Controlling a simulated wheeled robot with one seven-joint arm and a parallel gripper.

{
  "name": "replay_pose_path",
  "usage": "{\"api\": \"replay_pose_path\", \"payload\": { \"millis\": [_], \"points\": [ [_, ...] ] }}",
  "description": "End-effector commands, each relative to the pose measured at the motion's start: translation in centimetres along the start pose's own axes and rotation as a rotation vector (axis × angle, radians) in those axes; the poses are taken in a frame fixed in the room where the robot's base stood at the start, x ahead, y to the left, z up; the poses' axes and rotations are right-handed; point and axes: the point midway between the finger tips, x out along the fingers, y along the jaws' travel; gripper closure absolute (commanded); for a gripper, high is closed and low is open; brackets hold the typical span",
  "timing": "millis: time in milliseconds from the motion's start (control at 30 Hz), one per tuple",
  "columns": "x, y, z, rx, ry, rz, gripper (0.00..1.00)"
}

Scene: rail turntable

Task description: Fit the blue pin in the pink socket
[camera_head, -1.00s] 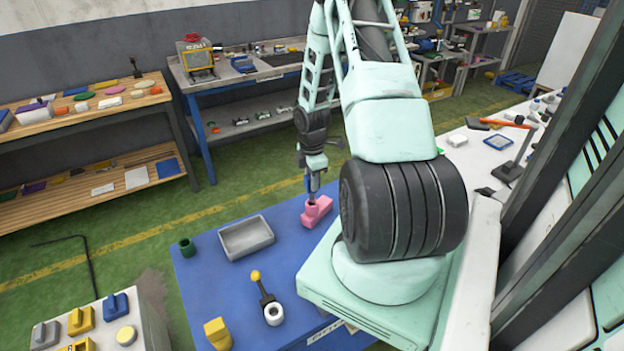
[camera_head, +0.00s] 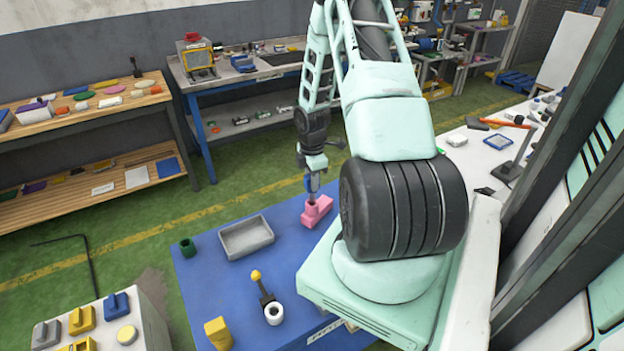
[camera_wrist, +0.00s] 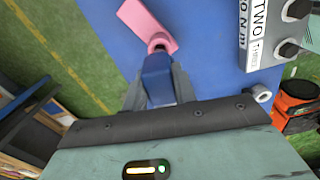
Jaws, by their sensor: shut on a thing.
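The pink socket (camera_head: 322,209) stands near the far edge of the blue table. It also shows at the top of the wrist view (camera_wrist: 143,20), its round opening just beyond the pin. My gripper (camera_head: 312,182) points down over the socket's opening end. In the wrist view my gripper (camera_wrist: 157,88) is shut on the blue pin (camera_wrist: 156,76), with a grey finger on each side. The pin's lower end is at the socket's opening. I cannot tell whether it has entered or is just above, as the blue body hides the tip.
The blue table (camera_head: 215,290) holds a grey tray (camera_head: 247,237), a green cup (camera_head: 188,247), a yellow block (camera_head: 218,333) and a white ring beside a yellow-knobbed handle (camera_head: 262,285). A white-and-grey box with knobs (camera_wrist: 270,35) is right of the socket in the wrist view.

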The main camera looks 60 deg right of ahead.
Motion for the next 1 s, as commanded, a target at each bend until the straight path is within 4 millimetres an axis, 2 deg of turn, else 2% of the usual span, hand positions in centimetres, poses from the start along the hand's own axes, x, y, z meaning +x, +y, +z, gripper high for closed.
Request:
{"api": "replay_pose_path", "payload": {
  "millis": [1000],
  "points": [
    [2.4, 0.0, 0.0, 0.000, 0.000, 0.000, 1.00]
  ]
}}
